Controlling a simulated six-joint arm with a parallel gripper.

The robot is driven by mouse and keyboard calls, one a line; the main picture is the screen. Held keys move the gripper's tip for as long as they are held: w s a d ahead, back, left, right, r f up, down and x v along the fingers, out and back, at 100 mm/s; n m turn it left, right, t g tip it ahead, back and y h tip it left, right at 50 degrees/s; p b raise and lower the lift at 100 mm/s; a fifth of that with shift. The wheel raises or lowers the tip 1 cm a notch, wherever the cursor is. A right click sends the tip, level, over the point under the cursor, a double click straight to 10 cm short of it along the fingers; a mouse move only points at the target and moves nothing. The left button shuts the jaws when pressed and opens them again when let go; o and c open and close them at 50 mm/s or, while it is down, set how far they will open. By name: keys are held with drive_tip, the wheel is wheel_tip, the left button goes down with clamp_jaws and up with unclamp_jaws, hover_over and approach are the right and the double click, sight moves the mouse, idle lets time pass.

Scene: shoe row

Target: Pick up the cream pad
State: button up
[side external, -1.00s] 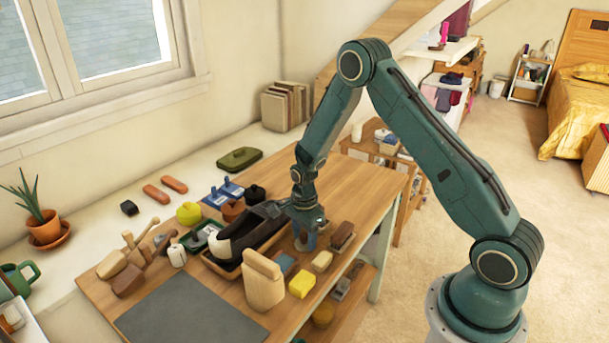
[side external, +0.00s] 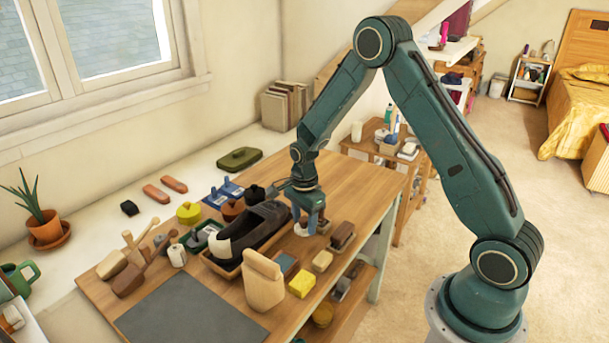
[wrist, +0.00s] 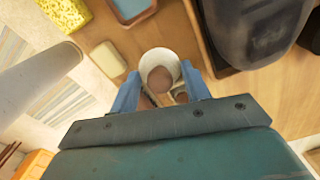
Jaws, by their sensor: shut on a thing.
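The round cream pad (wrist: 160,58) has a brown knob on top and sits between my two blue fingers in the wrist view. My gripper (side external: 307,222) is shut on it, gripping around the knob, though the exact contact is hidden. In the side view the pad (side external: 303,230) shows as a pale disc below my fingertips and appears a little above the wooden table (side external: 345,195).
A cream block (side external: 322,261), a yellow sponge (side external: 301,284) and a brown brush (side external: 342,236) lie close by. A dark shoe (side external: 235,240) in a tray is to the left. The table's back right is clear.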

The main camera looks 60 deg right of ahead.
sight(304, 218)
wheel_tip(304, 218, up, 14)
drive_tip(key=shift+r, duration=0.15)
idle(0.7)
drive_tip(key=o, duration=0.5)
drive_tip(key=c, duration=0.5)
drive_tip(key=shift+w+d+f+y, duration=0.45)
drive_tip(key=shift+w+f, duration=0.4)
drive_tip(key=shift+w, duration=1.1)
drive_tip(key=shift+w+d+f+y, duration=0.4)
drive_tip(key=shift+w+f, duration=0.5)
drive_tip(key=shift+w, duration=1.1)
drive_tip(key=shift+w+d+f+y, duration=0.4)
drive_tip(key=shift+w+f, duration=0.45)
drive_tip(key=shift+w, duration=1.1)
drive_tip(key=shift+c, duration=0.2)
